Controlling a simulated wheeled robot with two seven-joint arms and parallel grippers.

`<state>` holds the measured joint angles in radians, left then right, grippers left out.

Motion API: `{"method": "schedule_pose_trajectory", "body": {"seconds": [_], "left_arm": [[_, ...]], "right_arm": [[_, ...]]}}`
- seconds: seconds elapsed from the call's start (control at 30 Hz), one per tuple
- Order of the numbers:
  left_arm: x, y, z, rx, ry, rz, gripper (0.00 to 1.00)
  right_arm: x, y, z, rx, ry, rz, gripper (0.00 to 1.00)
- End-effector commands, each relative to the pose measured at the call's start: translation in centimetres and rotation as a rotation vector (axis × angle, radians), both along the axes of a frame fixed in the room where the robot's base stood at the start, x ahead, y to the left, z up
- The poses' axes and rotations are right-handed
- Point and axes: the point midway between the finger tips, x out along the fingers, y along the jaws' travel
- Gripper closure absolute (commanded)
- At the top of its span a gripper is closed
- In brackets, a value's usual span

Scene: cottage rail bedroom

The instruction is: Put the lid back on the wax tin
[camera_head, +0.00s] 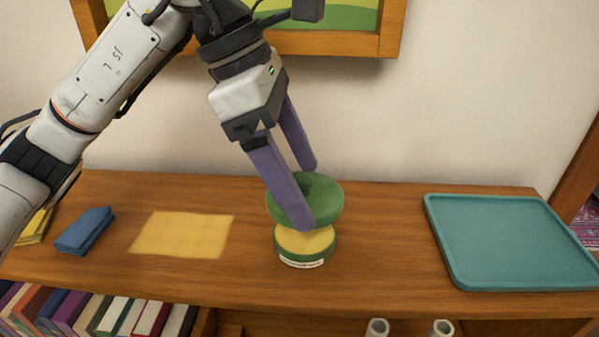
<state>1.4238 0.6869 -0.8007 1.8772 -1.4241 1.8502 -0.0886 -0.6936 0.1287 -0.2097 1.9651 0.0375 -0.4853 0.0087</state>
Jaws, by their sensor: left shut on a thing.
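My left gripper (306,198) comes down from above with its purple fingers shut on the green round lid (325,198). The lid is slightly tilted and sits just above the wax tin (304,262). The tin is a short green round tin with a pale label on its front and yellow wax showing at its top. The lid hides the tin's back edge. A narrow gap with yellow wax shows between lid and tin at the front; I cannot tell if they touch at the back. My right gripper is not in view.
A teal tray (434,232) lies empty at the right of the wooden shelf top. A yellow cloth (183,235) lies flat to the left, with a folded blue cloth (85,231) beyond it. Books (100,313) stand below the front edge. A framed picture (335,43) hangs on the wall behind.

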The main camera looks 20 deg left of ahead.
Motion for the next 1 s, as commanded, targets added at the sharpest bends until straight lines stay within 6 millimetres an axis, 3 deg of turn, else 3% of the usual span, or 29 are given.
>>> {"method": "schedule_pose_trajectory", "body": {"seconds": [0.53,1.0], "left_arm": [[0.0,0.0,-5.0,0.001,0.0,0.0,0.4],[0.0,0.0,-5.5,0.0,0.0,0.0,0.4]], "right_arm": [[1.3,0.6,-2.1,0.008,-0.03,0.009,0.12],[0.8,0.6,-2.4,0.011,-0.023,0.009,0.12]]}}
